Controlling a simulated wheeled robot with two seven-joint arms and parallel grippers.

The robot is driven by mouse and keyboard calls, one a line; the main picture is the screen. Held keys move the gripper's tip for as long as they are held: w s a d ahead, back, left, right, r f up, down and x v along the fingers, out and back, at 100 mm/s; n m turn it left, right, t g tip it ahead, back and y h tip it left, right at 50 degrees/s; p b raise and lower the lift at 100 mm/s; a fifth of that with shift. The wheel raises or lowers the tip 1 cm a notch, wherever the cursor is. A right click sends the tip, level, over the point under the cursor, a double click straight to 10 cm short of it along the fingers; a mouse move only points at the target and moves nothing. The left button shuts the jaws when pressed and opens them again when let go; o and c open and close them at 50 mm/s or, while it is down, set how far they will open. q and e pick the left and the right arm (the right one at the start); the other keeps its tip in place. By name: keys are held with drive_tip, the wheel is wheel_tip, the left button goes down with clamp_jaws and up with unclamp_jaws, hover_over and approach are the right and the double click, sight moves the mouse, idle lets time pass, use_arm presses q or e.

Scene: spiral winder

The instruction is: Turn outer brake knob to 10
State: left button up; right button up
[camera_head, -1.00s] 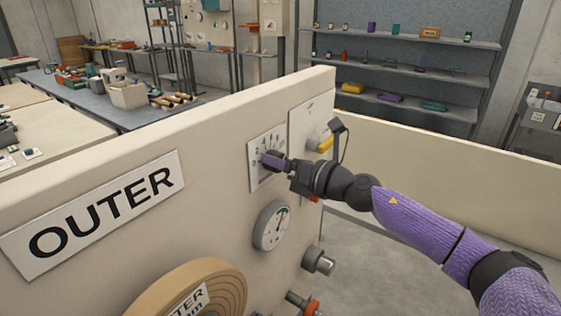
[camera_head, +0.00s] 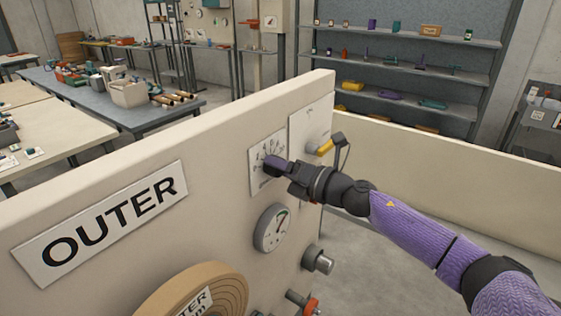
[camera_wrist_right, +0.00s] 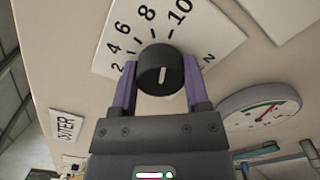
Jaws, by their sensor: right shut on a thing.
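The outer brake knob (camera_wrist_right: 160,70) is a round black knob with a short white line on its face, on a white dial plate. The dial plate (camera_wrist_right: 105,65) carries numbers up to 10 around the knob; the plate also shows in the head view (camera_head: 256,180). The white line stands near vertical in the wrist view; I cannot tell exactly which number it marks. My right gripper (camera_head: 272,163) is shut on the knob, with one purple finger on each side in the wrist view (camera_wrist_right: 160,88). My left gripper is not in view.
Below the dial is a round gauge (camera_head: 272,228) with a green arc. A yellow handle (camera_head: 323,147) sits close behind my right wrist. An OUTER sign (camera_head: 100,222), a brown roll (camera_head: 225,285) and a grey knob (camera_head: 318,259) are on the same panel.

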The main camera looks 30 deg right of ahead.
drive_tip(key=shift+m+p, duration=0.45)
drive_tip(key=shift+m, duration=0.55)
drive_tip(key=o, duration=1.3)
drive_tip(key=shift+s+d, duration=0.1)
drive_tip(key=b+v, duration=0.1)
drive_tip(key=v, duration=0.8)
drive_tip(key=shift+s+d, duration=0.1)
drive_tip(key=shift+s, duration=0.25)
drive_tip(key=shift+f, duration=0.1)
